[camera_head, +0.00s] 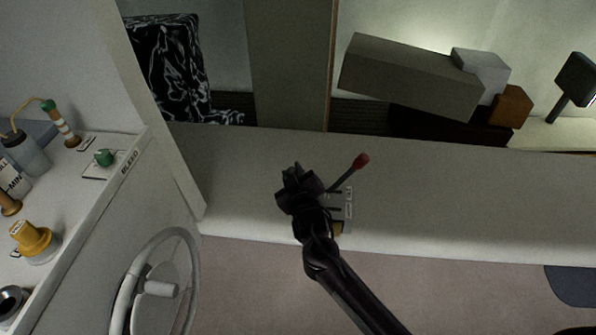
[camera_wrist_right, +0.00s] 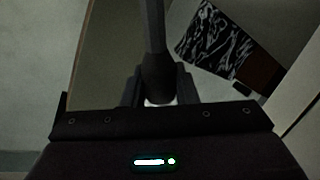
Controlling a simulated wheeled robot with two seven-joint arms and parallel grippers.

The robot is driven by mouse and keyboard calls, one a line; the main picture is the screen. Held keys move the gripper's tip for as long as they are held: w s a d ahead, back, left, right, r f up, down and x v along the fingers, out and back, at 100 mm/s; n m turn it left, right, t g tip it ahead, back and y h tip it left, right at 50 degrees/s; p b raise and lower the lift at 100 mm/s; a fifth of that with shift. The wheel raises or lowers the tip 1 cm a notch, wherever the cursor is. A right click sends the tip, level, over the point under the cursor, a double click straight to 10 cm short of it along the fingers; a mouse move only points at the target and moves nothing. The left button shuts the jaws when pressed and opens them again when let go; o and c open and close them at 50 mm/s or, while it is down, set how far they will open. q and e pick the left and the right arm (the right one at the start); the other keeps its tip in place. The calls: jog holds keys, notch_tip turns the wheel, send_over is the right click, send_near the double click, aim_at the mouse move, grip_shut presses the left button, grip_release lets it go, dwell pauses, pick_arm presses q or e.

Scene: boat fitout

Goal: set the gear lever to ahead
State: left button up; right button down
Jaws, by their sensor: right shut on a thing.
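My right gripper (camera_head: 292,175) is over the control unit (camera_head: 348,208) on the pale ledge. In the right wrist view my gripper (camera_wrist_right: 158,88) is shut on the dark knob of a lever, which I take for the gear lever (camera_wrist_right: 153,40). Its grey shaft runs away from the fingers. In the head view my gripper and forearm hide this lever and part of the unit, so its exact setting cannot be read. A second lever with a red knob (camera_head: 361,161) leans up and right beside my gripper, apart from the fingers. My left gripper is not in view.
A steering wheel (camera_head: 160,285) and a side counter with a green knob (camera_head: 104,157), a yellow fitting (camera_head: 32,238) and bottles stand at left. Boxes (camera_head: 412,75) lie behind the pale ledge (camera_head: 450,190). The ledge right of the unit is clear.

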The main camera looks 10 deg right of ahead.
jog(key=shift+a+f, duration=0.1)
jog(key=shift+a, duration=0.05)
jog(key=c, duration=1.1)
grip_release()
jog(key=shift+c, duration=0.2)
jog(key=shift+s, duration=0.25)
jog(key=b+v, duration=0.1)
jog(key=v, duration=0.6)
jog(key=shift+s, duration=0.1)
